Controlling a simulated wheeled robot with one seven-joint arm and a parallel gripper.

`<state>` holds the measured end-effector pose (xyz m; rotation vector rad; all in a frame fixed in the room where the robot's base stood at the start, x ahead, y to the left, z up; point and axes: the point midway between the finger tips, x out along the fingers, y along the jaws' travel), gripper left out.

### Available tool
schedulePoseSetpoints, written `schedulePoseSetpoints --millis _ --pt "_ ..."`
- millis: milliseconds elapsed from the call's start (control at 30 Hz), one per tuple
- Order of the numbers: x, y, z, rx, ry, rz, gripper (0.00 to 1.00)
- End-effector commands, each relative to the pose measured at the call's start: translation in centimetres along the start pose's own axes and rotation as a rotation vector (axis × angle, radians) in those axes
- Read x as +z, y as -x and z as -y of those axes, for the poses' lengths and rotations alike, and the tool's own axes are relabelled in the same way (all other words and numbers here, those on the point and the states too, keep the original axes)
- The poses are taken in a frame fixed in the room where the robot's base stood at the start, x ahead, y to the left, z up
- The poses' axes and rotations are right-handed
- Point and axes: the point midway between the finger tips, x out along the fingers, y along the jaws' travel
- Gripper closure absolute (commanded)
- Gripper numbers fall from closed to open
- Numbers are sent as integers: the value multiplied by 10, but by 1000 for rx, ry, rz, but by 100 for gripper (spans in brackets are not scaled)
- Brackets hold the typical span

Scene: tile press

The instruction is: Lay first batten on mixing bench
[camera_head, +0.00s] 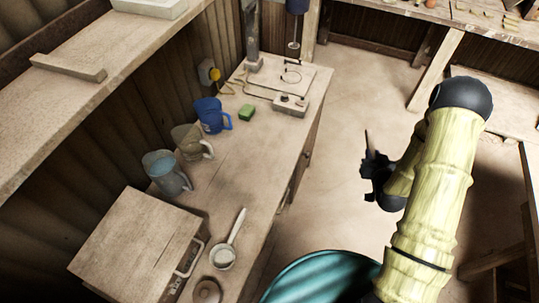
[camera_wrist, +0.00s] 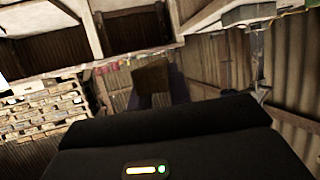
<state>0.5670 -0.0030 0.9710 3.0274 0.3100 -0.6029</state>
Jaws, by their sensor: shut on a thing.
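My gripper (camera_head: 371,170) is shut on a thin brown wooden piece, the batten (camera_head: 367,140), which stands out from the jaws over the open floor. In the wrist view the batten (camera_wrist: 151,77) shows as a brown end between the dark fingers; the rest of it is hidden. The mixing bench (camera_head: 225,180) is the long wooden bench left of my gripper, and the batten is clear of it. A second pale wooden strip (camera_head: 68,67) lies on the upper shelf at the left.
The bench carries a blue jug (camera_head: 211,115), two clear jugs, a green sponge (camera_head: 247,113), a white ladle (camera_head: 230,245), a wooden box (camera_head: 140,245) and a hotplate-like device (camera_head: 290,103). Bare bench top lies mid-bench. A teal round container (camera_head: 320,277) stands at the front.

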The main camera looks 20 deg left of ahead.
Motion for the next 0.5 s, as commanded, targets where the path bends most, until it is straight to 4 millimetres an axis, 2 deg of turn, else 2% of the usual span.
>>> schedulePoseSetpoints --millis 33,200,300,500 --pt "0 -16 23 -69 32 -9 100" --pt "-14 -47 106 -339 147 -11 100" --pt "-20 -55 153 -503 215 -10 100" --pt "-25 -58 230 -779 329 -7 100"
